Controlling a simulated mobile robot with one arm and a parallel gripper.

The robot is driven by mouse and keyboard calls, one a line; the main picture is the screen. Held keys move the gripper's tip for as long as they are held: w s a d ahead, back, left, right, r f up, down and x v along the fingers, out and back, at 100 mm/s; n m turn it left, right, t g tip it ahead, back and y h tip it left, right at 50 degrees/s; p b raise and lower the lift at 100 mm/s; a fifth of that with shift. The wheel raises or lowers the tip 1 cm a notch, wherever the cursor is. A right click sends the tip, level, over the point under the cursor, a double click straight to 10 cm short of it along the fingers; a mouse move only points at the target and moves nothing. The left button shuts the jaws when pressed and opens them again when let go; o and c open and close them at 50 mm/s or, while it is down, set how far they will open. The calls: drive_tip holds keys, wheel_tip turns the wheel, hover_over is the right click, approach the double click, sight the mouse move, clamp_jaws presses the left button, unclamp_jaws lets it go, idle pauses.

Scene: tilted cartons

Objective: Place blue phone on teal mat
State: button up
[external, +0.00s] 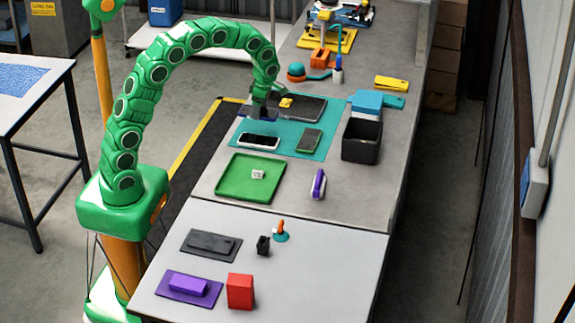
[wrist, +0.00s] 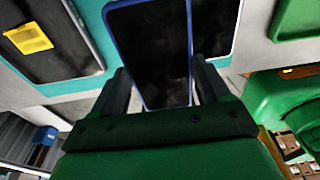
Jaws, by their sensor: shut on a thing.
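The blue phone (wrist: 150,50), with a blue rim and dark screen, is between my gripper's fingers in the wrist view. My gripper (external: 262,112) is shut on it over the far left part of the teal mat (external: 290,155); how high it is above the mat is hard to tell. The blue phone is small and partly hidden by my gripper in the external view. The mat also shows in the wrist view (wrist: 92,18). A white-rimmed phone (external: 258,141) lies on the mat's near left. A dark green-edged phone (external: 310,140) lies on its right.
A dark tablet (external: 310,107) with a yellow block (external: 286,102) lies at the mat's far edge. A black open box (external: 361,140) stands right of the mat. A green tray (external: 235,177) is nearer. Bare mat shows between the two lying phones.

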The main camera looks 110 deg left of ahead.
sight(268, 109)
drive_tip(key=shift+w+a+f, duration=0.35)
drive_tip(key=shift+a+f, duration=0.05)
drive_tip(key=shift+f, duration=0.3)
drive_tip(key=shift+w+a+f, duration=0.4)
drive_tip(key=shift+f, duration=0.25)
drive_tip(key=shift+w+a+f, duration=0.35)
drive_tip(key=shift+a+f, duration=0.05)
drive_tip(key=shift+f, duration=1.7)
drive_tip(key=shift+f, duration=0.1)
drive_tip(key=o, duration=1.1)
drive_tip(key=shift+o, duration=0.2)
drive_tip(key=r, duration=0.3)
drive_tip(key=w+r, duration=0.1)
drive_tip(key=r, duration=0.7)
drive_tip(key=shift+w+r, duration=0.1)
drive_tip(key=shift+w, duration=0.25)
drive_tip(key=shift+r, duration=0.45)
